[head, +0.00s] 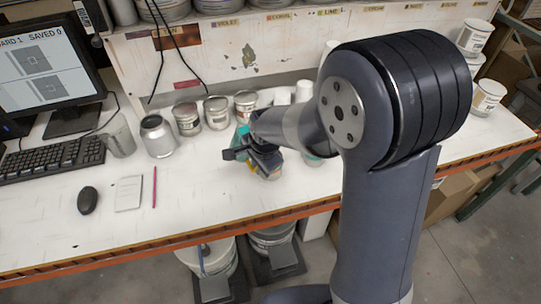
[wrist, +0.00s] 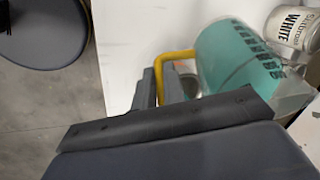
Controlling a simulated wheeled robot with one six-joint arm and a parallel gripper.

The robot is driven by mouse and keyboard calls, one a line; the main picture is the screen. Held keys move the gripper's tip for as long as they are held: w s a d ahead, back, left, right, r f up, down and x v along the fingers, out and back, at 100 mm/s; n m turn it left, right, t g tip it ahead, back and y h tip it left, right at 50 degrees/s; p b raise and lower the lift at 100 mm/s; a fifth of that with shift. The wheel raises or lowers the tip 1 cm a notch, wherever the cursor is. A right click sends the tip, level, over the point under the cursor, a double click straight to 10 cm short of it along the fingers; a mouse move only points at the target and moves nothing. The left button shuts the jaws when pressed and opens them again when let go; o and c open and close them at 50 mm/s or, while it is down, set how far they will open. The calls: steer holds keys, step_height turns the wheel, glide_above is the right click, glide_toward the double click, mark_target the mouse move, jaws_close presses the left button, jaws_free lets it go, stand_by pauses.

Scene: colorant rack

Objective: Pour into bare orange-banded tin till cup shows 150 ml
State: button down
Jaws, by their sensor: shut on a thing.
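The measuring cup (wrist: 240,60) has a yellow handle (wrist: 172,62), dark printed marks and teal colour in it. It is tilted in the wrist view; I cannot read its level. My gripper (wrist: 158,92) is shut on the handle. In the head view, the gripper (head: 245,153) is low over the bench, with a bit of the teal cup (head: 242,134) behind it. A tin with an orange-looking patch (head: 270,174) shows just below the gripper, mostly covered. In the wrist view a round metal rim (wrist: 189,86) shows beyond the handle, partly hidden. Any stream of liquid is not visible.
A tin labelled WHITE (wrist: 292,24) stands close to the cup. Mouse, notepad and red pencil lie front left. The orange bench edge (head: 200,230) is near.

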steer(key=shift+a+f+y, duration=0.15)
steer(key=shift+f+y, duration=0.75)
steer(key=shift+y, duration=0.2)
stand_by(3.1)
steer(key=shift+a+f+y+b, duration=0.15)
steer(key=shift+f+y+b, duration=0.55)
steer(key=shift+b, duration=2.55)
stand_by(0.4)
